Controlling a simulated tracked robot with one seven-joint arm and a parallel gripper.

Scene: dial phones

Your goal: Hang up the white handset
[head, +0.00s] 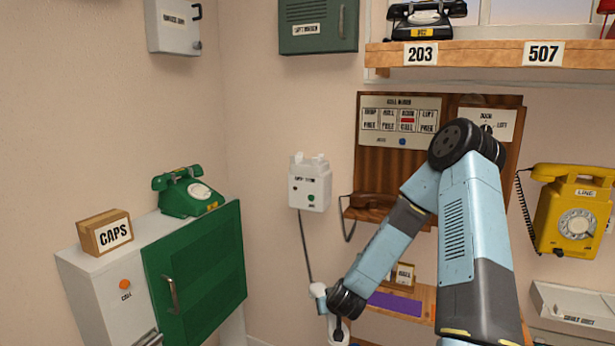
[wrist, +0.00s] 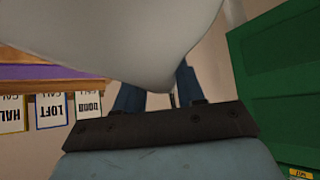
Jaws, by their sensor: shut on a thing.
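The white wall phone (head: 310,187) hangs on the wall left of the wooden board. Its top prongs are empty, and a cord runs down from it. The white handset (head: 318,290) is at the cord's lower end, well below the phone. My gripper (head: 325,308) is shut on it; my arm partly hides both in the head view. In the wrist view the handset (wrist: 140,38) is a large pale shape close to the camera, between the blue fingers of my gripper (wrist: 157,98). Its far ends are cut off there.
A green cabinet (head: 195,275) carries a green phone (head: 187,192) at left. A yellow phone (head: 575,210) hangs at right.

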